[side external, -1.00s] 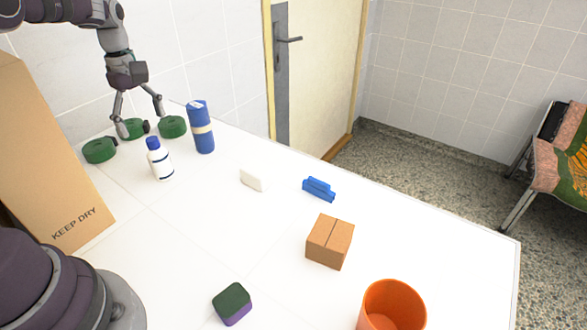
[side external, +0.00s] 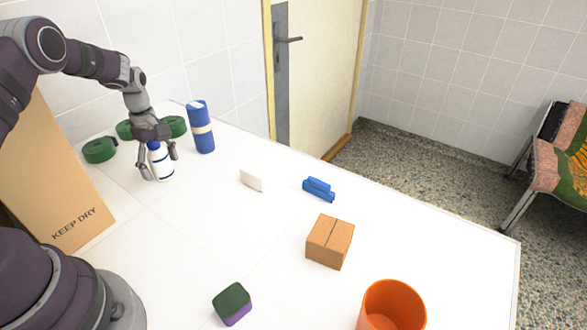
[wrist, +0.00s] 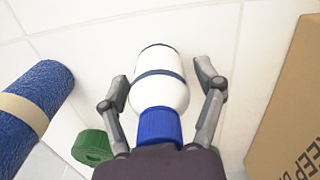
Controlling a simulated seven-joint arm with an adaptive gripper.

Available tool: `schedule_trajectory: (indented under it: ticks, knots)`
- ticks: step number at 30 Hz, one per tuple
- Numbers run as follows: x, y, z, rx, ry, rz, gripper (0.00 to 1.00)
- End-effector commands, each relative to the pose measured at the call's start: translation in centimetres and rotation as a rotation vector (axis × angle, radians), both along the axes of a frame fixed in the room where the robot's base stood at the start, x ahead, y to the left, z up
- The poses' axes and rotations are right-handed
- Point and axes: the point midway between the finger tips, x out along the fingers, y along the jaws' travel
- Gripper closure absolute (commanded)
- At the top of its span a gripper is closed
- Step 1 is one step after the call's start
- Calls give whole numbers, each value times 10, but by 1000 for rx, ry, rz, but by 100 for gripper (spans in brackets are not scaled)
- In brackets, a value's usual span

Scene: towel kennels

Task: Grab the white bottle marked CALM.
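The white bottle (side external: 161,163) with a blue cap and blue bands stands upright on the white table, left of the blue roll. No CALM lettering is legible on it. In the wrist view the bottle (wrist: 160,88) lies between the two fingers of my gripper (wrist: 163,92). My gripper (side external: 159,172) is open around the bottle from above, one finger on each side. In the wrist view a gap shows between the right finger and the bottle; the left finger is close to it, and I cannot tell if it touches.
A blue roll with a pale band (side external: 202,128) stands right of the bottle. Green round items (side external: 100,150) lie behind. A KEEP DRY cardboard box (side external: 55,170) stands left. A white block (side external: 251,179), blue brush-like item (side external: 319,189), small carton (side external: 330,241) and orange pot (side external: 392,305) are further right.

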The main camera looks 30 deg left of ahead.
Motion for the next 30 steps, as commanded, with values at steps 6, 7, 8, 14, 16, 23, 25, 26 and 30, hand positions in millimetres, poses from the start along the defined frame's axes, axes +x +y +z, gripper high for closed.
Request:
schedule_trajectory:
  ticks: [6,7,8,14,16,23,25,26,30]
  knots:
    - [0,0,0,0,0,0,65]
    - [0,0,0,0,0,0,69]
    - [0,0,0,0,0,0,73]
    - [0,0,0,0,0,-1,94]
    - [0,0,0,0,0,-1,94]
    - [0,0,8,1,-2,0,95]
    - [1,0,18,2,-4,0,95]
    - [1,0,24,1,-4,-1,95]
    - [-12,-9,38,-2,2,-1,95]
